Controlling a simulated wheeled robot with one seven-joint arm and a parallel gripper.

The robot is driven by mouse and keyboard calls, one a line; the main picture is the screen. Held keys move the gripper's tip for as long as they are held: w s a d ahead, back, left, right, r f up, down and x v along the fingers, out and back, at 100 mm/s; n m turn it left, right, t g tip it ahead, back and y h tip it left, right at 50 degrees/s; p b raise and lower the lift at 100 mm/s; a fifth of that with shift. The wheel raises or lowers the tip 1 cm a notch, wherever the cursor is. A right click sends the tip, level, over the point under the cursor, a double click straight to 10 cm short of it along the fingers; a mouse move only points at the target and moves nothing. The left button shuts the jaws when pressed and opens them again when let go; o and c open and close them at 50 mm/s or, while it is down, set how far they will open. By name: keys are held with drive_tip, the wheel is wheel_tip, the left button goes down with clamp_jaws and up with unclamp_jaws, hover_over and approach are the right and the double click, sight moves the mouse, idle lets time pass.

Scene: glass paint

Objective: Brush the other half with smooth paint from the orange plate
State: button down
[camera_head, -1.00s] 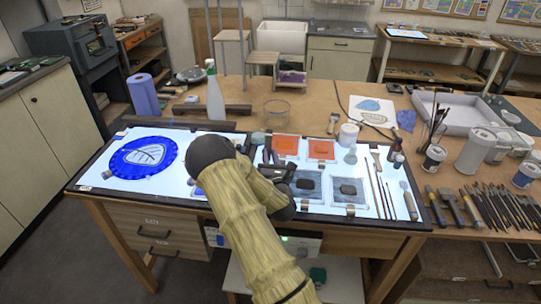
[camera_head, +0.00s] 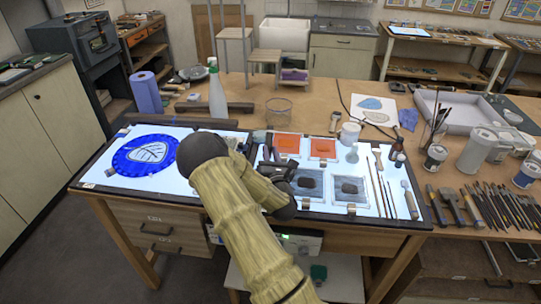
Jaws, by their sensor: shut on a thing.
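A blue-painted round piece (camera_head: 125,160) with a pale leaf shape lies on the left of the lit panel (camera_head: 100,177). Blue surrounds the leaf. Two orange plates lie side by side at the back of the panel, a left one (camera_head: 287,143) and a right one (camera_head: 322,148). My gripper (camera_head: 280,171), small and dark, is over the panel just in front of the left orange plate. It is shut on what looks like a brush, whose greyish head (camera_head: 260,136) shows left of that plate. My arm hides the middle of the panel and part of the gripper.
Two grey plates with dark lumps, a left one (camera_head: 309,186) and a right one (camera_head: 348,190), lie in front of the orange ones. Thin brushes (camera_head: 382,190) lie to their right. A spray bottle (camera_head: 217,95) and a glass bowl (camera_head: 279,110) stand behind the panel.

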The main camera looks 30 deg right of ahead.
drive_tip(key=shift+r+p, duration=0.7)
drive_tip(key=shift+r, duration=0.7)
drive_tip(key=shift+f, duration=0.1)
